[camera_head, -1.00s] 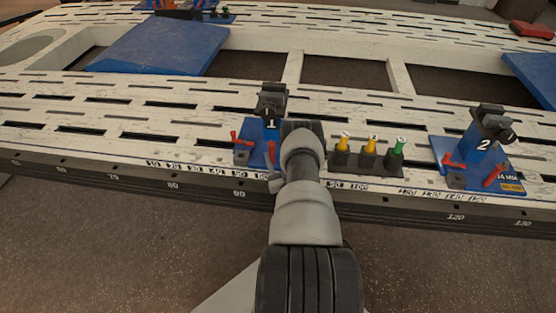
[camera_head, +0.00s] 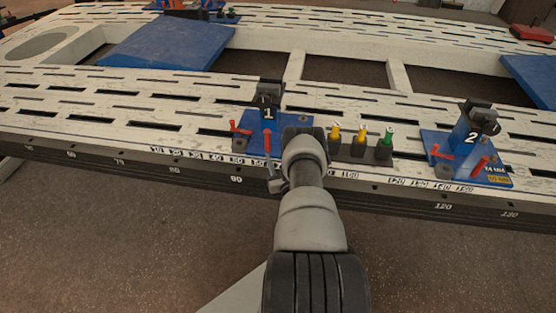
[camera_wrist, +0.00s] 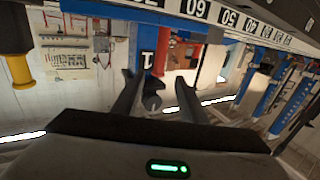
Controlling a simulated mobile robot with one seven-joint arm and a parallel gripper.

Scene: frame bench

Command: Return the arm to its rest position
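My gripper (camera_wrist: 155,95) shows in the wrist view as two dark fingers spread apart. A small grey rounded part shows between them; I cannot tell what it belongs to, and neither finger visibly closes on it. In the head view my arm reaches forward over the bench's near edge, just right of blue station 1 (camera_head: 257,140); the wrist hides most of the gripper. Station 1, with its red levers, also shows in the wrist view, upside down, as a blue post (camera_wrist: 149,50) just beyond the fingers.
The white slotted bench (camera_head: 190,107) has a dark numbered front edge. A black holder with yellow and green-topped pieces (camera_head: 361,143) stands right of my wrist. Blue station 2 (camera_head: 465,152) stands farther right. A blue panel (camera_head: 168,44) lies behind. The floor (camera_head: 130,240) in front looks clear.

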